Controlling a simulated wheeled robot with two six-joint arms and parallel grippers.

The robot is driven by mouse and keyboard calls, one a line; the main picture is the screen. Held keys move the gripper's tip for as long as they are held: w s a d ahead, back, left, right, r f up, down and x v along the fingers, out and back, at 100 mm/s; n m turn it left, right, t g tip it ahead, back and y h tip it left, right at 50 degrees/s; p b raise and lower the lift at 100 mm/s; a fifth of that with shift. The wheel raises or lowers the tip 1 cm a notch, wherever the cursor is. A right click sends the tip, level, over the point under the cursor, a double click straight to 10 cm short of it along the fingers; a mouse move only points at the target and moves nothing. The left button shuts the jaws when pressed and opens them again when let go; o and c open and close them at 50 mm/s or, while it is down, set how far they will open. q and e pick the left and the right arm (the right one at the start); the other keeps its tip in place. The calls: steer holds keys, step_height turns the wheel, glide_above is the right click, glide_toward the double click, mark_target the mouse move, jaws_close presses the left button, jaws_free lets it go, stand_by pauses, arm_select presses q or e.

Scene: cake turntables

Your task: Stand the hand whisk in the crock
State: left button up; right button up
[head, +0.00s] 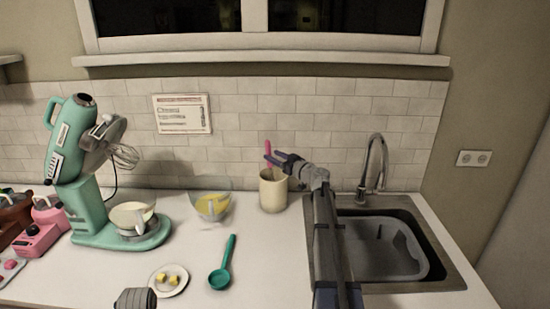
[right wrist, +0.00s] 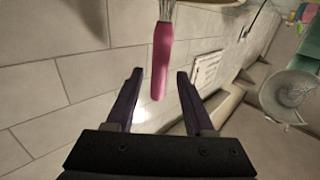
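The hand whisk shows as a pink handle (head: 268,148) pointing up above the cream crock (head: 272,192) at the back of the counter. Its wire end is hidden in the head view. In the right wrist view the pink handle (right wrist: 160,62) shows with the start of its wires at the top edge. My right gripper (head: 272,158) reaches in from the right over the crock. In the right wrist view its two fingers (right wrist: 158,78) are apart, with the handle's end between them and clear space on both sides. My left gripper is not clearly in view.
A teal stand mixer (head: 85,215), glass bowl (head: 212,207), teal ladle (head: 222,275) and small plate (head: 168,281) of yellow pieces are to the left. A sink (head: 385,250) with a tap (head: 374,165) is at right. A grey ridged part shows at the bottom edge.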

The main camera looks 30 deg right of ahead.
steer(key=shift+o, duration=0.5)
steer(key=v, duration=0.7)
steer(key=shift+s, duration=0.4)
stand_by(0.6)
